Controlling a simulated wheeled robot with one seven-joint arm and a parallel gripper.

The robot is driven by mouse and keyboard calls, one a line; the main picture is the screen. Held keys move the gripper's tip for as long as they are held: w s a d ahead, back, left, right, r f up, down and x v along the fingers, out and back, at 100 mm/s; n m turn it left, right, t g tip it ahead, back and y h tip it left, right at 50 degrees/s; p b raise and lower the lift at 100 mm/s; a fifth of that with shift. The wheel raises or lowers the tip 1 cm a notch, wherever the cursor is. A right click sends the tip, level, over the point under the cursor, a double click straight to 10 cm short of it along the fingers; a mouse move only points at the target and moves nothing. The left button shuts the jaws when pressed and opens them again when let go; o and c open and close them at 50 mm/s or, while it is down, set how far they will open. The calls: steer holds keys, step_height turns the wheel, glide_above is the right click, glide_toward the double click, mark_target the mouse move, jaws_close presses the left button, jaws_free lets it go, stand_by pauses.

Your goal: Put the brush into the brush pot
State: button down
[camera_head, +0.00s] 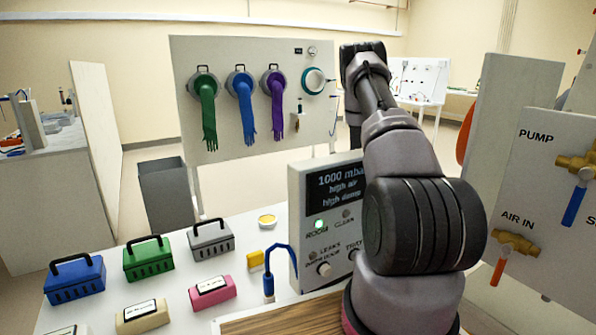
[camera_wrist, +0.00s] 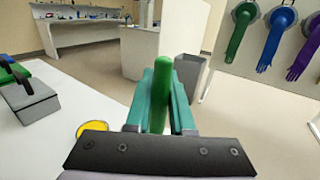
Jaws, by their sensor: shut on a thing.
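My gripper (camera_wrist: 160,100) shows in the wrist view, its teal fingers shut on an upright green rod (camera_wrist: 160,90). I take this rod to be the handle of the brush; no bristles show. It is held above the floor and the edge of the white bench. In the head view my arm reaches up and away, and the gripper and brush are hidden. I cannot make out the brush pot for certain in either view.
A white bench (camera_head: 195,260) holds coloured cases, a control box (camera_head: 310,240), a blue hooked tool (camera_head: 269,285) and a yellow-topped round dish (camera_head: 267,221). Behind stands a glove panel (camera_head: 250,130). A grey bin (camera_head: 165,195) stands on the floor. Valve panels stand at right.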

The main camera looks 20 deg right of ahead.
steer(key=shift+f, duration=0.5)
stand_by(0.5)
steer(key=c, duration=0.7)
jaws_free()
steer(key=shift+r, duration=0.1)
step_height(320, 180, up, 9)
stand_by(0.6)
